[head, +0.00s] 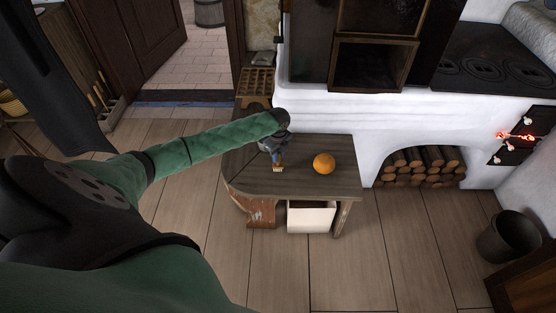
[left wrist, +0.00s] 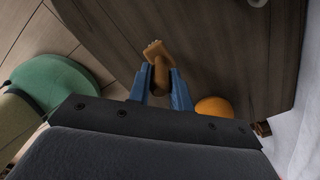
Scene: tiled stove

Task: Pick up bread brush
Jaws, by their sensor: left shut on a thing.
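My left gripper (head: 274,153) reaches over the left part of the dark wooden table. In the left wrist view its two blue fingers (left wrist: 161,95) are shut on the bread brush (left wrist: 159,66), a small brown wooden thing with a paler, wider end. The paler end points away from the gripper. In the head view only a small tan part of the brush (head: 278,169) shows below the fingers. I cannot tell whether the brush touches the table top. My right gripper is not in view.
An orange (head: 324,163) sits on the table (head: 335,186), right of the gripper. A white box (head: 311,217) is under the table. The white stove (head: 345,130) stands behind, with firewood (head: 421,166) in its arch. A dark bucket (head: 508,237) stands at the right. Floor in front is clear.

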